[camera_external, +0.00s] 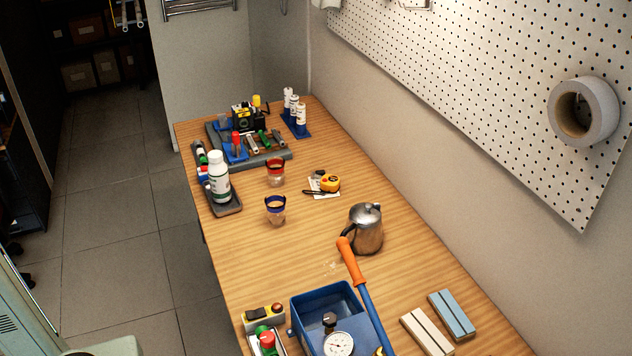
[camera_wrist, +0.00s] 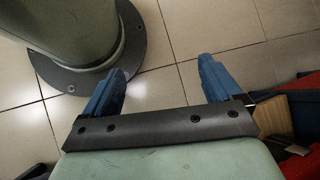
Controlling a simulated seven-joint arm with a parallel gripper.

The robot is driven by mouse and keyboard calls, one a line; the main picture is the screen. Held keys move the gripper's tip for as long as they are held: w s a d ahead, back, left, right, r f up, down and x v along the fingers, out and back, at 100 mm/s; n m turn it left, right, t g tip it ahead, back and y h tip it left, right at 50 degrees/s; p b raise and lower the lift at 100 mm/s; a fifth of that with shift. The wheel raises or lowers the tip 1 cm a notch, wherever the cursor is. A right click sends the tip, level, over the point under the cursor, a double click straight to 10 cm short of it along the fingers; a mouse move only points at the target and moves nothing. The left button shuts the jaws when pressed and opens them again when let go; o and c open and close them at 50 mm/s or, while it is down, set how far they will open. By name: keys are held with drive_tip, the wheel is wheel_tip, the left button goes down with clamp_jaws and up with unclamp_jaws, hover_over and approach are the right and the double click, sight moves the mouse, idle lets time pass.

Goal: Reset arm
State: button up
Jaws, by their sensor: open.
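My gripper (camera_wrist: 162,88) shows in the wrist view with its two blue fingers spread wide apart. Nothing is between them; grey floor tiles show in the gap. My gripper is not visible in the external view, where only pale green parts of my arm show at the lower left corner. The wrist view also shows my own pale green base column at the upper left. A wooden edge and red and blue items, partly cut off, appear at its right side.
The wooden workbench (camera_external: 316,245) holds a steel kettle (camera_external: 366,232), a blue box (camera_external: 312,302) with a gauge, an orange-handled tool (camera_external: 350,262), a white bottle (camera_external: 218,178), two small cups (camera_external: 276,175) (camera_external: 275,212), a yellow tape measure (camera_external: 330,183) and two slotted blocks (camera_external: 428,331) (camera_external: 452,314). Floor left of it is clear.

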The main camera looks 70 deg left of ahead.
drive_tip(key=s+d+f+h, duration=0.1)
drive_tip(key=d, duration=0.6)
drive_tip(key=s+d+f+h, duration=0.1)
drive_tip(key=d+h, duration=0.1)
drive_tip(key=d, duration=0.4)
drive_tip(key=shift+s+d+f+t+h, duration=0.2)
drive_tip(key=shift+s+d+t+h, duration=0.1)
drive_tip(key=shift+d, duration=0.1)
